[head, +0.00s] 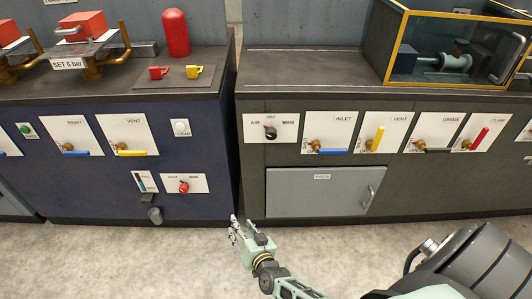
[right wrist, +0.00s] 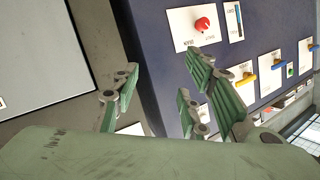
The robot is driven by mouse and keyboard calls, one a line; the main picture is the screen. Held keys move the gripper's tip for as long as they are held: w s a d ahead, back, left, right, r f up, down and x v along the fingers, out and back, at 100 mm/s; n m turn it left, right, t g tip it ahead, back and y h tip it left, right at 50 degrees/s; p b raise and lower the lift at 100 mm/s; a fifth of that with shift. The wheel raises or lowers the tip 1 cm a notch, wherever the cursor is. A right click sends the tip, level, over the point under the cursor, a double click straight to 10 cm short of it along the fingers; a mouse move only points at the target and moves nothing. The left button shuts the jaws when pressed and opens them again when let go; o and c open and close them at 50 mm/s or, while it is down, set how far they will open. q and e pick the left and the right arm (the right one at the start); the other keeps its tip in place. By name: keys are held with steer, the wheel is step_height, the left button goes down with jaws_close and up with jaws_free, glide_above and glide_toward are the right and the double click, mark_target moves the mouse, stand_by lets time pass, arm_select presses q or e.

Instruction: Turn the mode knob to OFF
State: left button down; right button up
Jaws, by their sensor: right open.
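The mode knob (head: 270,132) is a small dark knob on a white plate (head: 252,128) at the upper left of the right-hand cabinet's front. The plate has a label at left, OFF at the top and WATER at right. The knob is too small for me to tell which label it points at. My right gripper (head: 236,228) is open and empty, low in front of the gap between the cabinets, below the knob and apart from it. Its spread fingers show in the right wrist view (right wrist: 160,100). I cannot make out the knob there. My left gripper is out of view.
Right of the knob are several valve plates with coloured levers, such as the blue inlet lever (head: 325,151). A grey door (head: 310,192) with a handle lies below. The blue cabinet (head: 100,185) at left carries a red knob (head: 184,187). The floor in front is clear.

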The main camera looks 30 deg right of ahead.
steer(key=w+d+r+m+t+h+b, duration=0.3)
steer(key=w+d+r+m+h+b, duration=0.15)
steer(key=w+r+m, duration=0.5)
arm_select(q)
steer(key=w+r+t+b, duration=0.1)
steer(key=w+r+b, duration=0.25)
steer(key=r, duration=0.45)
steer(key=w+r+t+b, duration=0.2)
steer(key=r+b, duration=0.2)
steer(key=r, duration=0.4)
arm_select(e)
steer(key=m+g+h, duration=0.6)
steer(key=m+h, duration=0.4)
steer(key=m, duration=0.1)
glide_toward(270, 138)
steer(key=x, duration=0.2)
steer(key=shift+y, duration=0.25)
steer(key=b+x, duration=0.1)
steer(key=x, duration=0.6)
steer(key=shift+d+r, duration=0.1)
steer(key=shift+w+d, duration=0.2)
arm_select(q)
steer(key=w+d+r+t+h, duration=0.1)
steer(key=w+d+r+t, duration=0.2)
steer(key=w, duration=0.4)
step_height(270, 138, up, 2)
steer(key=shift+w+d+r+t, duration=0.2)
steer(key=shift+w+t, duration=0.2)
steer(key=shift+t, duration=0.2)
